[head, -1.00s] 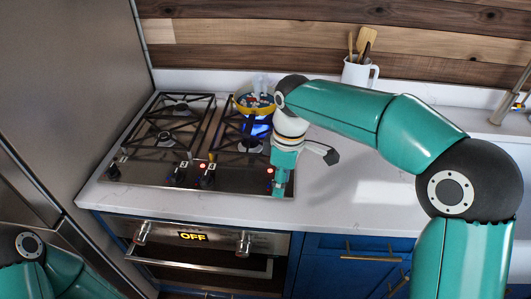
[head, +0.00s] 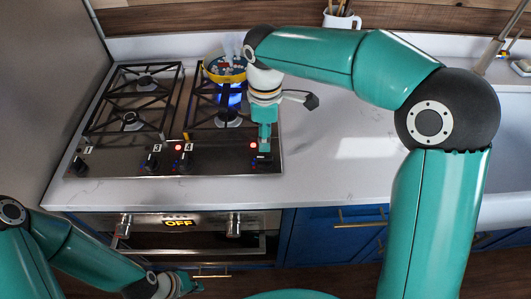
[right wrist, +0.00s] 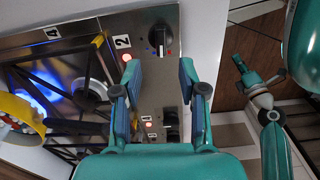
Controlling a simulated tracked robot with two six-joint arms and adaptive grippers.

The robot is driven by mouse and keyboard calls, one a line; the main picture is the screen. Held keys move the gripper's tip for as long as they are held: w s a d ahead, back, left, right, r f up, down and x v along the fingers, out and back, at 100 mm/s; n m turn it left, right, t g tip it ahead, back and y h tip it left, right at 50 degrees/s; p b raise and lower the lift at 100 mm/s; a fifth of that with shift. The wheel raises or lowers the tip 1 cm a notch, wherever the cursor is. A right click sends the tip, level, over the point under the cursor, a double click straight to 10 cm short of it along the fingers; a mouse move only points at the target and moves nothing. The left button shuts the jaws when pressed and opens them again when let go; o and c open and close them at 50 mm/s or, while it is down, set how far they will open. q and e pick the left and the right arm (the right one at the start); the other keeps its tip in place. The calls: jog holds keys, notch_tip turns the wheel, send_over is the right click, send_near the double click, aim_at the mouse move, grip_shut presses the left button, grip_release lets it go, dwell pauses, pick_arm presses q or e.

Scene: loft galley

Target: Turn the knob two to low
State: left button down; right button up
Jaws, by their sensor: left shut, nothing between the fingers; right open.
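Knob two (right wrist: 160,38) is black, on the steel panel beside a white "2" label (right wrist: 121,42) and a lit red light. Its pointer looks roughly upright in the right wrist view; its setting is hard to read. My right gripper (right wrist: 157,72) is open, with knob two just beyond the gap between its fingertips, apart from them. In the head view my right gripper (head: 264,150) points down at the right end of the stove panel and largely hides this knob. My left gripper (head: 194,287) is shut and empty, low in front of the oven.
A yellow pan (head: 225,69) with food sits over a blue flame at the back right burner. Other knobs (head: 152,161) line the panel to the left. The oven display (head: 179,222) reads OFF. White counter (head: 350,150) is clear on the right.

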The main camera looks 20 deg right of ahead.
aim_at(266, 157)
notch_tip(266, 157, down, 8)
jog(key=shift+s+r, duration=0.1)
jog(key=shift+r, duration=0.05)
jog(key=shift+c, duration=0.2)
grip_shut()
